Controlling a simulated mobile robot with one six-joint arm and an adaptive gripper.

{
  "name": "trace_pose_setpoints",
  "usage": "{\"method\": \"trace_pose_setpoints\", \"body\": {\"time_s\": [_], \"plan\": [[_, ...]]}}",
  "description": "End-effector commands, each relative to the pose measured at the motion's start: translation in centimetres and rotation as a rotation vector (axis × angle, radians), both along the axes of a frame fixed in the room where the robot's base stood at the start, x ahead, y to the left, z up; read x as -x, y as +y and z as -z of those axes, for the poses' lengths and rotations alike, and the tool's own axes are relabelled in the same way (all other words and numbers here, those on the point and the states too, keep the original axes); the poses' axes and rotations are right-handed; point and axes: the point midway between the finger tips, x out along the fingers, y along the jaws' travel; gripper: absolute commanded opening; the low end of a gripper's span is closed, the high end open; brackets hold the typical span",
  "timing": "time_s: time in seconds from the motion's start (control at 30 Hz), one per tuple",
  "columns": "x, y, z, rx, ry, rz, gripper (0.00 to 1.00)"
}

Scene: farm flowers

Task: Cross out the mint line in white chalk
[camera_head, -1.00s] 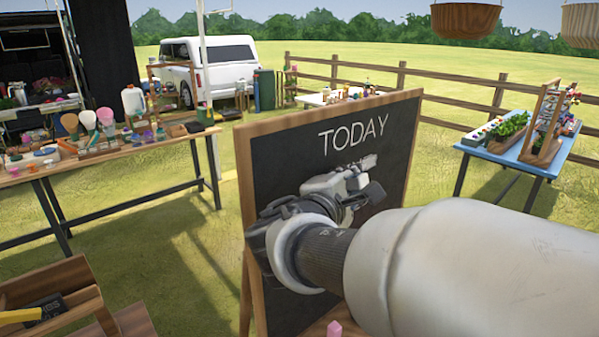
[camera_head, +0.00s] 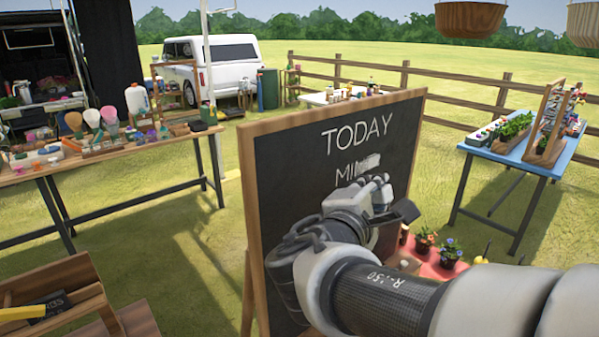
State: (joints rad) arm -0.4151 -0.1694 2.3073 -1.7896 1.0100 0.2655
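The chalkboard (camera_head: 290,165) stands upright in a wooden frame, with white "TODAY" (camera_head: 356,131) at the top. Below it the mint line (camera_head: 347,172) shows the letters "MIN". A pale blurred patch (camera_head: 370,162) covers its right end; I cannot tell whether this is chalk marking or something else. My gripper (camera_head: 378,185) is in front of the board, just below and right of the mint line, and hides the writing further down. I cannot make out its fingertips, whether they touch the board, or any white chalk in them.
A red-topped table with potted flowers (camera_head: 425,243) is behind the board at right. A blue table (camera_head: 555,170) stands further right. A long table (camera_head: 120,160) with brushes and bottles is at left. A wooden crate (camera_head: 60,285) is at lower left. Grass lies between them.

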Motion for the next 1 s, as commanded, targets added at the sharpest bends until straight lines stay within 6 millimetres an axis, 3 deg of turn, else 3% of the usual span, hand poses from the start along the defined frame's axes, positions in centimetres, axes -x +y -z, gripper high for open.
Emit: {"method": "trace_pose_setpoints", "body": {"time_s": [0.5,1.0], "plan": [[0.9,-0.6,0.0,-0.001,-0.001,0.0,0.0],[3.2,-2.3,0.0,0.0,0.001,0.0,0.0]]}}
